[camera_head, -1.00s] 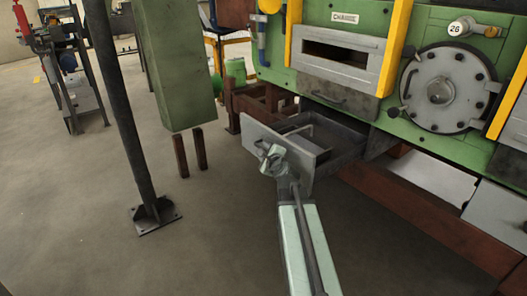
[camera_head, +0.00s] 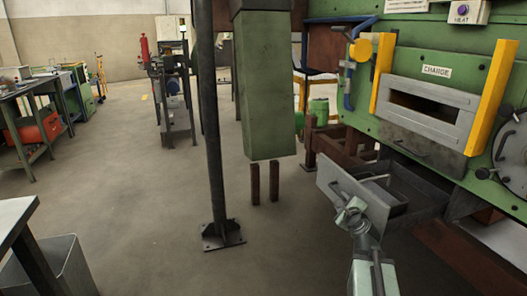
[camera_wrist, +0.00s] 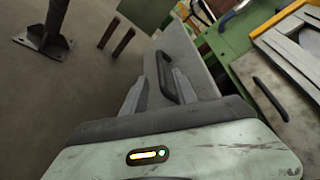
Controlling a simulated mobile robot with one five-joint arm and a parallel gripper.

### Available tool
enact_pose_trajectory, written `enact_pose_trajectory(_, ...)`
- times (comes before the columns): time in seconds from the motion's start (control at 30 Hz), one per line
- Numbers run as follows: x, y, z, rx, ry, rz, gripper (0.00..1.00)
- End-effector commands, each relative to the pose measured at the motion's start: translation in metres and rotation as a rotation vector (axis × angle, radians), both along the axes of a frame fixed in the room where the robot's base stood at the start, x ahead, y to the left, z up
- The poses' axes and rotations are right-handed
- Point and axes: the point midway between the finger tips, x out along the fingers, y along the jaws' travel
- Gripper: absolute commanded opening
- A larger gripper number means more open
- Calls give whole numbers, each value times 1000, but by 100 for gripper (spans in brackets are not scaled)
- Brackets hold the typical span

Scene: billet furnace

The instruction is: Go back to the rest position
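My gripper (camera_head: 350,211) is at the grey front panel of an open drawer (camera_head: 340,190) under the charge opening, in the head view. In the wrist view my gripper (camera_wrist: 160,78) has its two fingers apart, with a gap between them. The drawer's dark loop handle (camera_wrist: 163,72) lies between and just beyond the fingertips, and I cannot tell whether they touch it. The fingers are not closed on anything. The drawer sticks out from the green furnace (camera_head: 480,85), its grey tray visible behind the panel.
A dark post (camera_head: 210,130) with a bolted foot and a green column (camera_head: 265,90) stand left of the drawer. A table (camera_head: 15,215) and grey bin (camera_head: 62,265) are at the near left. A workbench (camera_head: 40,95) stands at the far left. The floor between is clear.

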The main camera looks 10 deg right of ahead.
Motion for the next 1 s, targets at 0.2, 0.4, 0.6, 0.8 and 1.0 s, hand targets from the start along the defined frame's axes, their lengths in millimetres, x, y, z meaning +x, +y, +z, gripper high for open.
enact_pose_trajectory(0.2,31,132,-8,-52,41,202,34)
enact_pose_trajectory(0.4,-4,275,-89,-532,371,695,34)
enact_pose_trajectory(0.6,-95,297,-164,-1066,726,1248,34)
enact_pose_trajectory(0.8,-176,256,-186,-1322,948,1747,34)
enact_pose_trajectory(1.0,-188,254,-134,-1372,920,1883,34)
